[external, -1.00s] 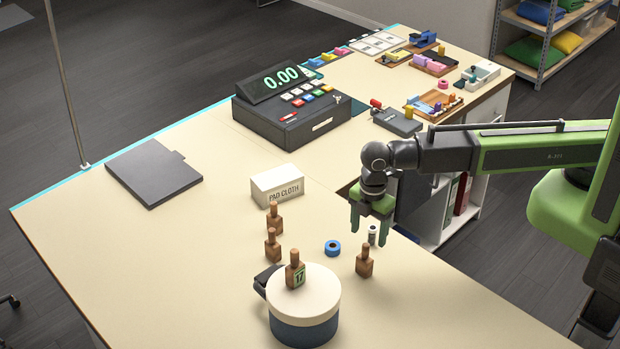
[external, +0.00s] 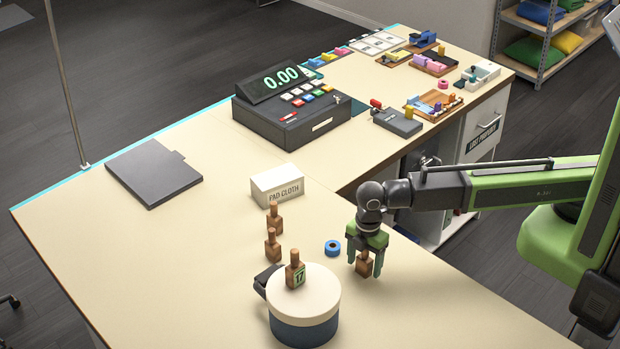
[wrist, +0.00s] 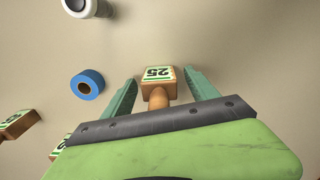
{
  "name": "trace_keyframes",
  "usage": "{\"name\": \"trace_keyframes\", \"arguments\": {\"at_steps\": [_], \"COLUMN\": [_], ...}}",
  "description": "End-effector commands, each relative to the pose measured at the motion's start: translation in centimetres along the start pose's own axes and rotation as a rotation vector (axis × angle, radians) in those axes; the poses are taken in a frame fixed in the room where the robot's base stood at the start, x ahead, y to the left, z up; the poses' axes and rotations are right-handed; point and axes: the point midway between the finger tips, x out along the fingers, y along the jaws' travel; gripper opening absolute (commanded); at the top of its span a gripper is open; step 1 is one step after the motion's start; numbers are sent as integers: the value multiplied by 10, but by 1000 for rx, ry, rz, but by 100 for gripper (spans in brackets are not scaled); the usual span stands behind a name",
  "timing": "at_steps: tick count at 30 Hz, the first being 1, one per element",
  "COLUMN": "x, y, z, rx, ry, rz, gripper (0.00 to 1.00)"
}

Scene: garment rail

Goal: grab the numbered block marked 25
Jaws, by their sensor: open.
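The wooden block marked 25 (wrist: 158,75) stands between the two green fingers of my gripper (wrist: 160,95) in the wrist view. Its number label faces the camera and its round knob points toward my palm. In the external view the block (external: 363,267) shows on the counter between the fingers of my gripper (external: 364,262), partly covered by them. My gripper is open, with a gap between each finger and the block in the wrist view. Another block marked 17 (external: 295,271) stands on the round white-lidded tin.
A blue tape roll (external: 332,247) lies just left of my gripper. Two more wooden blocks (external: 273,245) stand farther left, near the pad cloth box (external: 277,184). The round tin (external: 304,318) stands in front. The counter's right edge is close by.

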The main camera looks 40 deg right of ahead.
Motion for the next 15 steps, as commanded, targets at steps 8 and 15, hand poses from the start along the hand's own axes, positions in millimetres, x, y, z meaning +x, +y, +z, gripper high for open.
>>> {"name": "trace_keyframes", "arguments": {"at_steps": [8, 15], "x": [-2, -2], "y": [0, 0], "z": [0, 0], "rx": [0, 0], "ry": [0, 0], "rz": [0, 0], "gripper": [52, 21]}}
